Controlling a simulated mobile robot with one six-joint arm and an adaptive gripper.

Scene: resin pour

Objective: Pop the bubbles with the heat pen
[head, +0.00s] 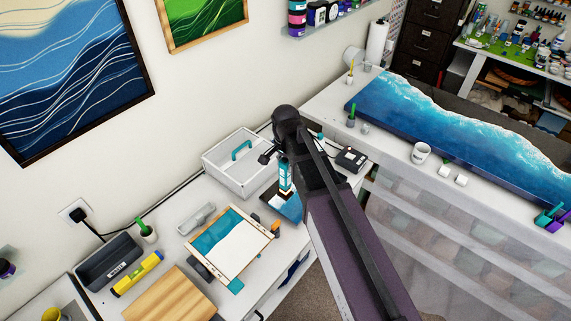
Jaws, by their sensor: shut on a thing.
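My gripper (270,154) is above the back right of the white workbench, partly hidden by my own wrist. It is shut on a slim teal-and-white tool (285,178), which looks like the heat pen and hangs roughly upright. Its tip is hard to make out against a small dark blue panel (291,207) below; I cannot tell whether they touch. A teal-and-white panel with wooden edge strips (222,243) lies left of it on the bench. Bubbles are too small to see in either panel.
A black device (351,159) sits right. A dark tray (107,262), yellow level (137,274) and wooden board (168,298) lie front left. A large blue wave panel (440,135) covers the right-hand counter.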

